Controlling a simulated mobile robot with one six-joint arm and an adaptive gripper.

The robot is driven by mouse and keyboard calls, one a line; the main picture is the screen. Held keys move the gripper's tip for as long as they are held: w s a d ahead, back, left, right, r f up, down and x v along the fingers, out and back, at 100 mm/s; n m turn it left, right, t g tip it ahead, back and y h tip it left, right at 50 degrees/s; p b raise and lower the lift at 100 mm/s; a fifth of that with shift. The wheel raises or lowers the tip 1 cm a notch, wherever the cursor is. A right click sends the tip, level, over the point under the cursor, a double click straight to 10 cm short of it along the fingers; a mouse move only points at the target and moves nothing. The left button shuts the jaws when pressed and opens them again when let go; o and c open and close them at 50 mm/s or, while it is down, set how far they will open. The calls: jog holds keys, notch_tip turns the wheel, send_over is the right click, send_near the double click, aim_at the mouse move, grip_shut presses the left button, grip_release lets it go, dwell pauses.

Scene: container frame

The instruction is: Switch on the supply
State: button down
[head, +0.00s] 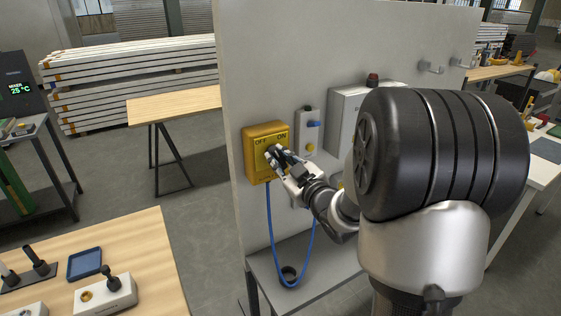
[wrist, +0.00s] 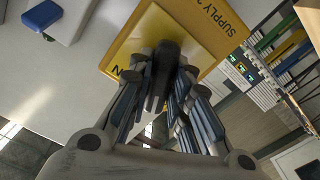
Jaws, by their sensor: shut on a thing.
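The yellow supply box (head: 256,172) is mounted on the light grey upright panel, with OFF at its upper left and ON at its upper right. It also shows in the wrist view (wrist: 205,28), where its side reads SUPPLY. My gripper (head: 273,154) is at the front of the box, shut on the dark switch handle (wrist: 166,62). The fingers hide most of the handle, and I cannot tell exactly which way it points.
A blue cable (head: 271,235) hangs from the box to a grey shelf (head: 325,262). Right of the box are a small panel with blue and yellow buttons (head: 308,135) and a grey cabinet (head: 345,110). A wooden table (head: 150,240) stands at lower left.

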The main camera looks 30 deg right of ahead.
jog(key=m, duration=0.3)
jog(key=shift+w+r+m, duration=0.1)
jog(key=shift+r+m, duration=0.15)
jog(key=shift+m, duration=0.15)
jog(key=m, duration=0.3)
jog(key=shift+m+p, duration=0.3)
jog(key=m+p, duration=0.1)
jog(key=m, duration=0.5)
jog(key=shift+r+m+p, duration=0.1)
jog(key=shift+m+p, duration=0.2)
jog(key=shift+p, duration=0.1)
jog(key=c, duration=1.7)
grip_release()
jog(key=shift+o, duration=1.1)
jog(key=shift+w+f, duration=0.15)
jog(key=shift+f, duration=0.05)
